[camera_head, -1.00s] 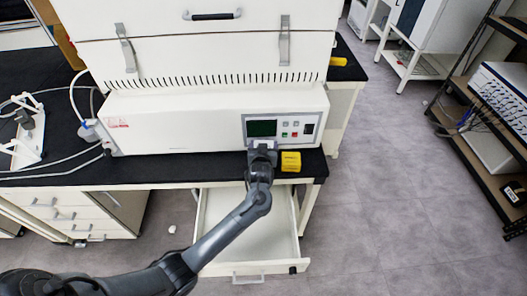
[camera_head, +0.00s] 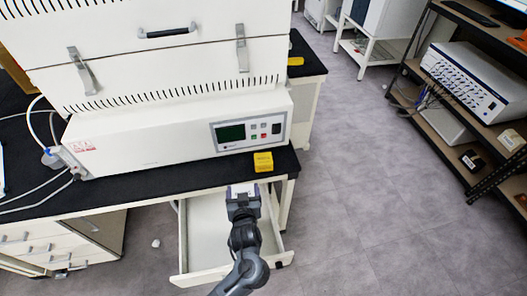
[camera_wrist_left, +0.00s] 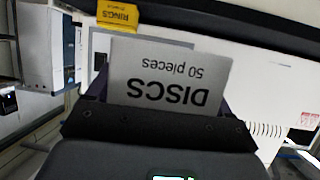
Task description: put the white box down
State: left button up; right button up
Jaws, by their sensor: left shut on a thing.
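The white box (camera_wrist_left: 168,75), printed "DISCS 50 pieces", shows upside down in the left wrist view, between the fingers of my left gripper (camera_wrist_left: 160,115). In the head view my left gripper (camera_head: 243,196) is shut on the white box (camera_head: 243,188), of which only a small top part shows. The gripper is over the open drawer (camera_head: 190,262), below the black bench edge. How far the box is above the drawer floor cannot be told. My right gripper is not in view.
A yellow box (camera_head: 263,161) stands on the black benchtop (camera_head: 120,190) near its front edge; the left wrist view shows its "RINGS" label. The white freeze dryer (camera_head: 150,135) fills the bench behind. The drawer interior left of my arm looks empty.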

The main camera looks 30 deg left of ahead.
aim_at(240, 189)
pick_arm(q)
jog(key=shift+s+d+f, duration=0.3)
jog(key=shift+s, duration=0.3)
jog(key=shift+s+a, duration=0.65)
jog(key=shift+s, duration=0.05)
jog(key=shift+a+r, duration=0.15)
jog(key=shift+r, duration=0.4)
jog(key=r+m+h, duration=0.1)
jog(key=d+r+t+h, duration=0.1)
jog(key=r, duration=0.1)
jog(key=w+r+m, duration=0.1)
jog(key=shift+d+r+m+t+h, duration=0.2)
jog(key=shift+r+m+t+h, duration=0.1)
jog(key=shift+t+h, duration=0.1)
jog(key=d+r+m+h, duration=0.2)
jog(key=r, duration=0.1)
jog(key=d+r, duration=0.1)
jog(key=shift+r+m+t+h, duration=0.4)
jog(key=s+d+r+m+h+p, duration=0.1)
jog(key=r+p, duration=1)
jog(key=p, duration=0.4)
jog(key=s+d+r+h+p, duration=0.1)
jog(key=d+r+p, duration=0.1)
jog(key=r+p, duration=0.9)
jog(key=p, duration=0.5)
jog(key=shift+s+r+m, duration=0.15)
jog(key=shift+s+m, duration=0.25)
jog(key=shift+d, duration=0.1)
